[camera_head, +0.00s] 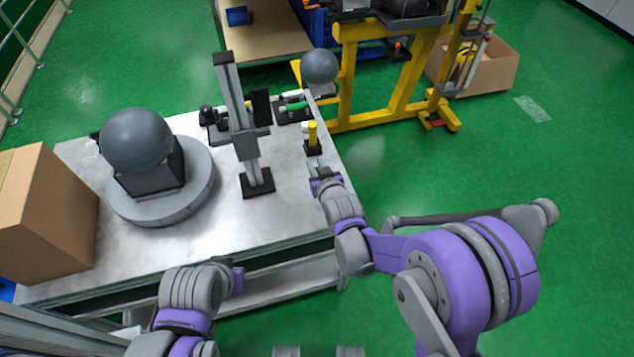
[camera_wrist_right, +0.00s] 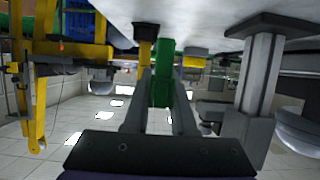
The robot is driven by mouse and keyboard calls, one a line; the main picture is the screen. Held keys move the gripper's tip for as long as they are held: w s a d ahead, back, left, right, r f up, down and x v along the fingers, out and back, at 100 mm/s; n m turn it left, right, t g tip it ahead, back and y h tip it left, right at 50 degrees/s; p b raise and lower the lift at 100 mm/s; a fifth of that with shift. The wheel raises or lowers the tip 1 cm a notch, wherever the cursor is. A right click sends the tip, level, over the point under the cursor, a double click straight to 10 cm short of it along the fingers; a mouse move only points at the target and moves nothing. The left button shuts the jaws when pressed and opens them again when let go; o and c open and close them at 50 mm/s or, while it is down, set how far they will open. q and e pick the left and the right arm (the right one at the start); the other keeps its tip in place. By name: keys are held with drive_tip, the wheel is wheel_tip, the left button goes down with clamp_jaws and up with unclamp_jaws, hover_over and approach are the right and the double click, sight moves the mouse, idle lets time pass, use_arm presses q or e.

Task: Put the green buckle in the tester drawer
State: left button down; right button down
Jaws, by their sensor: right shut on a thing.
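My right gripper (camera_head: 321,176) is over the right edge of the metal table, just in front of a yellow post on a black base (camera_head: 313,147). In the right wrist view, my right gripper (camera_wrist_right: 160,110) is shut on the green buckle (camera_wrist_right: 163,82), which stands between its two fingers. In the head view the held buckle is too small to make out clearly. Another green piece (camera_head: 293,106) lies on a dark holder farther back. I cannot tell which part is the tester drawer. My left gripper (camera_head: 237,280) is low in front of the table; its fingers are unclear.
A tall grey column on a black base (camera_head: 257,184) stands left of my right gripper. A dark sphere (camera_head: 136,139) on a round plinth and a cardboard box (camera_head: 45,215) fill the table's left side. A yellow frame (camera_head: 348,75) stands behind. The table's front middle is clear.

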drive_tip(key=shift+w+f, duration=0.1)
drive_tip(key=shift+f, duration=2.7)
drive_tip(key=shift+b, duration=0.3)
drive_tip(key=shift+f, duration=0.2)
drive_tip(key=c, duration=0.7)
unclamp_jaws()
drive_tip(key=shift+c, duration=0.2)
drive_tip(key=shift+r, duration=0.25)
drive_tip(key=v, duration=1.2)
